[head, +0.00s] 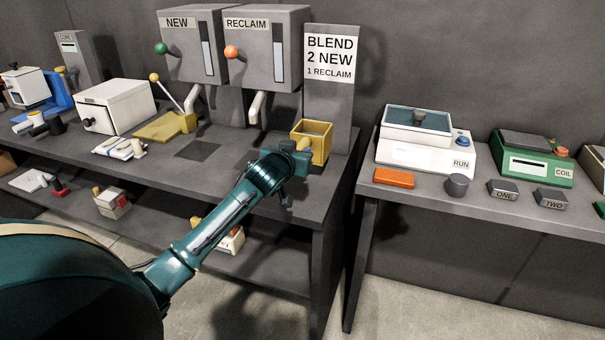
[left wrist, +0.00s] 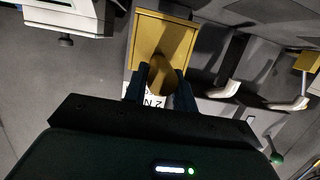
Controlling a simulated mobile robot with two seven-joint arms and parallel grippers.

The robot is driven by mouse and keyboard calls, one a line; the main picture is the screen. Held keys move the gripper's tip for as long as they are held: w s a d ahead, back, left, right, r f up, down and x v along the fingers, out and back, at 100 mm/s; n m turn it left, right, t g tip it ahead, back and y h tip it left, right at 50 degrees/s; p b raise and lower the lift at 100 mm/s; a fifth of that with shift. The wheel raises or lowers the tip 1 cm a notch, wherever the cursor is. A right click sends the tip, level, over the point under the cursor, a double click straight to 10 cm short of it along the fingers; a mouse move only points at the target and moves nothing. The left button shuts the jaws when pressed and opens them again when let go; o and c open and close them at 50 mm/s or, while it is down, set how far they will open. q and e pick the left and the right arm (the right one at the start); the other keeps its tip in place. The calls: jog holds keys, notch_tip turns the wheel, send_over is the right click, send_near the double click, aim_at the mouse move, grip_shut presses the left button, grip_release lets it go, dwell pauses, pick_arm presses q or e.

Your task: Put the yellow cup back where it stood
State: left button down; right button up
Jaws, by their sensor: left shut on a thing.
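The yellow cup (head: 317,140) is a square, open-topped box. It is at the right end of the left table, in front of the BLEND sign (head: 331,60). My left gripper (head: 287,155) reaches it from the left. In the left wrist view the cup (left wrist: 165,36) lies just beyond the fingertips. The left gripper (left wrist: 161,85) is shut on a rounded yellow-brown part, seemingly the cup's handle. The cup looks upright; I cannot tell if its base touches the table. The right gripper is not in view.
A dark square patch (head: 198,151) lies on the table below the NEW (head: 190,48) and RECLAIM (head: 265,50) dispensers. A yellow lever stand (head: 166,126) is left of it. A gap separates this table from the right one, with a white RUN machine (head: 425,150).

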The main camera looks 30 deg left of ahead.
pick_arm(q)
jog(key=shift+f, duration=3)
jog(key=shift+f, duration=0.15)
jog(key=c, duration=1.1)
grip_release()
jog(key=shift+c, duration=0.2)
jog(key=shift+r, duration=0.2)
jog(key=v, duration=1.2)
jog(key=s+d+f+m+g+h, duration=0.4)
jog(key=s+d+f+h, duration=0.3)
jog(key=s+d+f, duration=1.3)
jog(key=s+d+m, duration=0.1)
jog(key=d, duration=0.2)
jog(key=shift+m, duration=0.4)
jog(key=shift+a, duration=0.1)
